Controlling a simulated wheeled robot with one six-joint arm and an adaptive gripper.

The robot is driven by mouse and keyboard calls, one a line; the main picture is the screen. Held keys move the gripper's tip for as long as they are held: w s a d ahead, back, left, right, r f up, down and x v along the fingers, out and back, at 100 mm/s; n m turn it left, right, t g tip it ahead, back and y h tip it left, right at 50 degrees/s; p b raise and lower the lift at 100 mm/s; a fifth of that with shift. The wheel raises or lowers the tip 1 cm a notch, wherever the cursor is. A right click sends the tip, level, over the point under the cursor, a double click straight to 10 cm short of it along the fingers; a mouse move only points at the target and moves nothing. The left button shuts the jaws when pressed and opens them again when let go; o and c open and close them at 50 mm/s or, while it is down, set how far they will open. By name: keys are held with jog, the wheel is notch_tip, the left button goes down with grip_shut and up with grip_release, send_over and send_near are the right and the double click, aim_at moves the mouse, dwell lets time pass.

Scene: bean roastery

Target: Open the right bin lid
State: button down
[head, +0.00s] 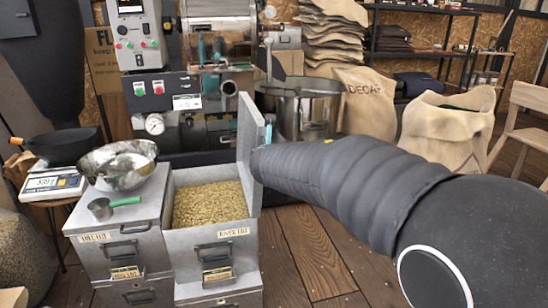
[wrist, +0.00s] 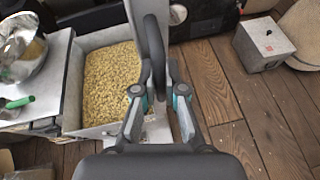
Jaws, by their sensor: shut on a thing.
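The right bin (head: 208,243) is open and full of pale green-yellow beans, which also show in the wrist view (wrist: 112,80). Its grey metal lid (head: 249,150) stands about upright along the bin's right side. In the wrist view the lid is seen nearly edge-on (wrist: 132,25), with a dark handle (wrist: 155,50) on its outer face. My gripper (wrist: 158,90) is shut on this handle, one finger on each side. In the head view my gripper (head: 268,135) is mostly hidden behind the lid and my arm.
The left bin (head: 118,235) is closed and carries a metal bowl (head: 118,165) and a green-handled scoop (head: 112,207). A scale (head: 52,184) stands at left. The roaster machine (head: 200,110) is behind. Sacks (head: 445,125) stand back right.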

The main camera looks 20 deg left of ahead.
jog(key=shift+w+d, duration=0.1)
jog(key=shift+d, duration=0.05)
jog(key=shift+f, duration=0.1)
jog(key=c, duration=1.2)
grip_release()
jog(key=shift+d, duration=0.1)
jog(key=v, duration=1.2)
jog(key=shift+w+d, duration=0.1)
jog(key=shift+m, duration=0.3)
